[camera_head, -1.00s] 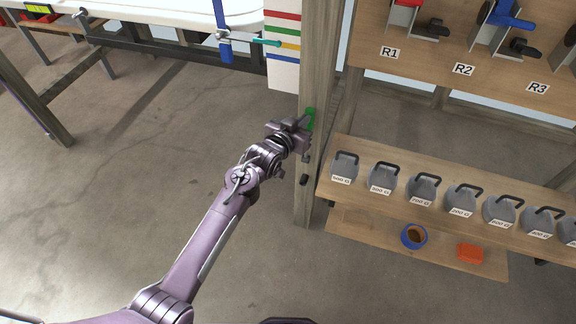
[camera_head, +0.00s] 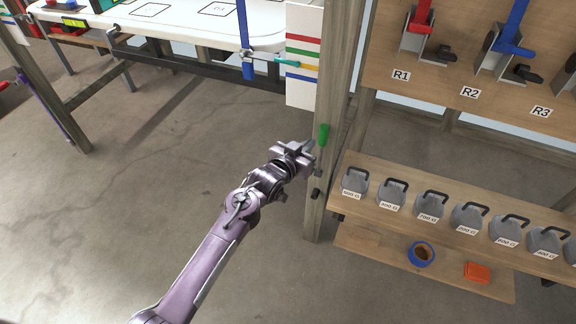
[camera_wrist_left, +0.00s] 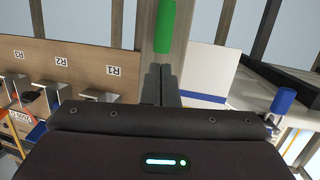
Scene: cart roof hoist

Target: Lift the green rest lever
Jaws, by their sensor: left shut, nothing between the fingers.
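The green rest lever (camera_head: 323,135) is a short green grip on the wooden post (camera_head: 330,70) in the middle of the head view. In the left wrist view the lever (camera_wrist_left: 166,27) stands upright at top centre, ahead of the fingertips. My left gripper (camera_head: 309,151) is just left of and below the lever in the head view. Its fingers (camera_wrist_left: 162,84) are shut with nothing between them. Whether the fingertips touch the lever or post is hard to tell, but a gap shows in the wrist view. My right gripper is not in view.
A shelf of grey weights (camera_head: 432,205) stands right of the post, with a blue tape roll (camera_head: 421,254) and an orange block (camera_head: 477,271) below. A panel with red (camera_head: 420,20) and blue (camera_head: 514,25) levers is above. A striped white board (camera_head: 303,80) hangs left of the post.

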